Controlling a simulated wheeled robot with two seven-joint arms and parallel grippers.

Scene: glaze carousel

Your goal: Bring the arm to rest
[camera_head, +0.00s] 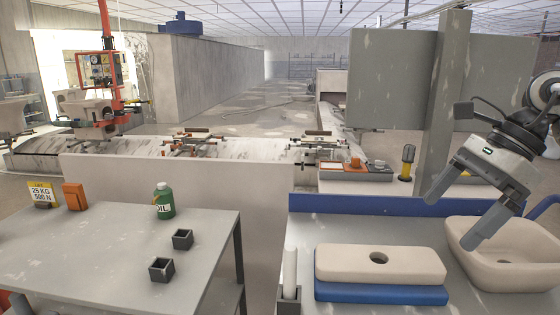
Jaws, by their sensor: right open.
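My right gripper (450,221) hangs at the right of the head view, its two fingers apart and pointing down and left. Nothing is between the fingers. It appears above the right worktop, between the cream block and the cream basin in the picture; its exact height is hard to tell. My left gripper is not in view.
The cream basin (462,262) and a cream block with a hole (345,265) on a blue slab (380,293) occupy the right worktop. A blue ledge (340,204) edges its back. The left table (90,255) holds a green oil bottle (164,205) and two small dark boxes. A grey panel (385,80) stands behind the gripper.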

